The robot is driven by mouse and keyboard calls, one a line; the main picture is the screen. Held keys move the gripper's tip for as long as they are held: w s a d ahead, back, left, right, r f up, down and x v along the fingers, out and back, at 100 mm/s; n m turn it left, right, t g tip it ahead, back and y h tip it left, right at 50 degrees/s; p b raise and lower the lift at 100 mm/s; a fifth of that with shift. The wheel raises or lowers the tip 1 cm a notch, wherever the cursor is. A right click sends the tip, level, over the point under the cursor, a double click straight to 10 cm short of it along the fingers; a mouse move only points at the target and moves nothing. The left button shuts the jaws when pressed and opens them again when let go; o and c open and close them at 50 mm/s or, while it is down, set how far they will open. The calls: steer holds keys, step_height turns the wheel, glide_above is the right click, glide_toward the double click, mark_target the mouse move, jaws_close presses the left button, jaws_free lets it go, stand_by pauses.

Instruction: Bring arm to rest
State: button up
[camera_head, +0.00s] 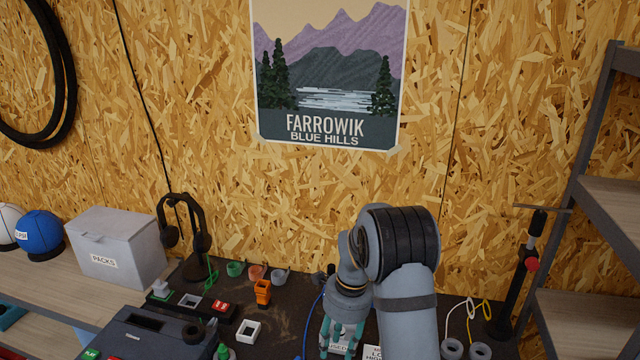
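My arm reaches over the dark bench mat (290,300) at the right of centre. My gripper (338,350), with teal fingers, points down at the bottom edge of the picture. Its fingers look apart, with a white labelled surface showing between and behind them. I see nothing held in it. The height of the fingertips above the bench cannot be told.
Left of my gripper are an orange item (262,292), a white square piece (248,331) and a dark machine (150,335). A headphone stand (196,265) and PACKS box (108,248) stand further left.

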steer(key=a+f, duration=0.1)
steer(key=w+a+f+p, duration=0.1)
steer(key=a, duration=0.1)
steer(key=shift+w+a+f+p, duration=0.15)
steer(key=shift+a+f+p, duration=0.15)
steer(key=shift+f, duration=0.75)
